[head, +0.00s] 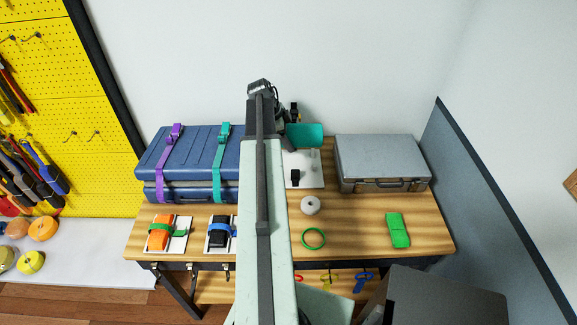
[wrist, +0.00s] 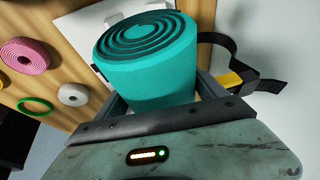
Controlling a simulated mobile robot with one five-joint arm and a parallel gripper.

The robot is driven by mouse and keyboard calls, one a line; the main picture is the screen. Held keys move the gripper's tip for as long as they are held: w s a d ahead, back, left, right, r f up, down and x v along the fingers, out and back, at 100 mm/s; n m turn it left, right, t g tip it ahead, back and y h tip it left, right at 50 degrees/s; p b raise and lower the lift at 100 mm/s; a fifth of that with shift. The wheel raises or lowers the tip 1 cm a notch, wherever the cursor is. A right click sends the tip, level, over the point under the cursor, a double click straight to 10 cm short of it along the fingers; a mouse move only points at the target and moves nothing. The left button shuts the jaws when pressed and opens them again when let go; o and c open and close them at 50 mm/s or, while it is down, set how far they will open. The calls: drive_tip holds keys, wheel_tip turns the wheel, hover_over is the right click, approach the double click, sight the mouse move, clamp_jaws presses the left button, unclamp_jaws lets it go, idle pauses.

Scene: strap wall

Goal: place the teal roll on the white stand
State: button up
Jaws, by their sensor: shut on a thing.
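The teal roll (wrist: 150,72) is a wound spiral strap, held between the fingers of my gripper (wrist: 160,95) in the wrist view. In the head view the teal roll (head: 305,135) shows to the right of my arm, over or near the back of the white stand (head: 312,180). The white stand is a flat plate with a black strap piece on it; part of it also shows behind the roll in the wrist view (wrist: 85,24). I cannot tell whether the roll touches the stand. My arm hides the stand's left side in the head view.
A blue case (head: 190,150) with purple and teal straps lies left; a grey case (head: 380,160) lies right. A white roll (head: 310,205), green ring (head: 313,238) and green piece (head: 398,230) lie in front. A pink roll (wrist: 24,55) shows in the wrist view. Two strapped stands sit front left.

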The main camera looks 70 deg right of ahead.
wheel_tip(320, 180, down, 10)
drive_tip(key=b, duration=0.7)
drive_tip(key=shift+r+b, duration=0.1)
drive_tip(key=shift+b, duration=0.25)
drive_tip(key=shift+r+p, duration=0.25)
drive_tip(key=shift+p, duration=0.05)
drive_tip(key=shift+f, duration=0.2)
drive_tip(key=o, duration=1.6)
drive_tip(key=shift+a+r, duration=0.1)
drive_tip(key=shift+r, duration=0.05)
drive_tip(key=p+v, duration=1.1)
drive_tip(key=v, duration=0.1)
drive_tip(key=shift+s, duration=0.2)
drive_tip(key=shift+w+r, duration=0.15)
drive_tip(key=shift+r, duration=0.05)
drive_tip(key=shift+f, duration=0.15)
